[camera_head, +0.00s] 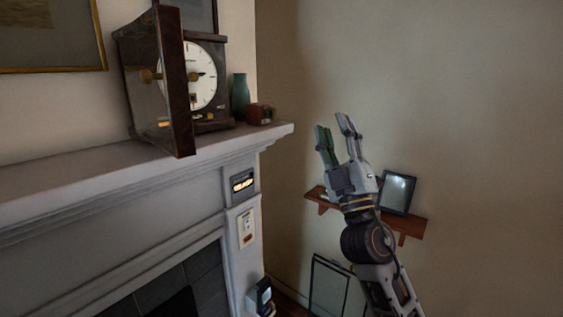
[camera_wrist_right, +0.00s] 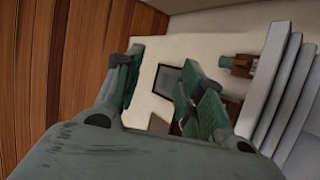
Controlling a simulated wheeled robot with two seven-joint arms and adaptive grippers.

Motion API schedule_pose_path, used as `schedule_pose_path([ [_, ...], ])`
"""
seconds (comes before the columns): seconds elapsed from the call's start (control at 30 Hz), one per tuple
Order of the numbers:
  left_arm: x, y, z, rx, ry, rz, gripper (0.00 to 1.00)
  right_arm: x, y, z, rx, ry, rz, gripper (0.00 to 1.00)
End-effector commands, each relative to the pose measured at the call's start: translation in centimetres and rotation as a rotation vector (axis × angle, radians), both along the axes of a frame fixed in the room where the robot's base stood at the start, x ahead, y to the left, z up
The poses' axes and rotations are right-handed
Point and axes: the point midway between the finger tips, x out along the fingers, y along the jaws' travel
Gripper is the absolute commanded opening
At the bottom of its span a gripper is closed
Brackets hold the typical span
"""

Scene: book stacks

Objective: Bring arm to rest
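My right gripper (camera_head: 334,135) is raised in the head view, in front of the bare wall and to the right of the mantelpiece. Its two fingers point up and stand apart with nothing between them. In the right wrist view the fingers (camera_wrist_right: 160,85) are also spread, with a gap between them. The gripper touches nothing that I can see. My left gripper is in neither view.
A mantelpiece (camera_head: 80,185) at left bears a clock (camera_head: 203,75) with its door open, a green vase (camera_head: 240,97) and a small red-brown box (camera_head: 261,113). A wooden wall shelf (camera_head: 411,224) with a dark frame (camera_head: 398,192) is behind my right arm. The upper right is free.

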Motion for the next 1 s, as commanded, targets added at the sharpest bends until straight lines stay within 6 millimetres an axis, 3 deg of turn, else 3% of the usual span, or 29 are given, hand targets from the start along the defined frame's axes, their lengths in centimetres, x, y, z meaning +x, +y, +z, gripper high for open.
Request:
schedule_pose_path([
  [0.3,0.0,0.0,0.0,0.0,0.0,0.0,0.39,2.6,-6.0,-9.2,0.242,0.299,-0.067,0.39],
  [0.53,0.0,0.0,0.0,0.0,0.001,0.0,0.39,3.1,-9.4,-17.1,0.389,0.537,-0.125,0.39],
  [0.77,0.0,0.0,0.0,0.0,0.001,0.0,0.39,2.1,-11.8,-25.8,0.512,0.792,-0.183,0.39],
  [1.0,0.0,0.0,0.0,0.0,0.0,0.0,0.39,-0.9,-13.2,-34.9,0.612,1.076,-0.242,0.39],
])
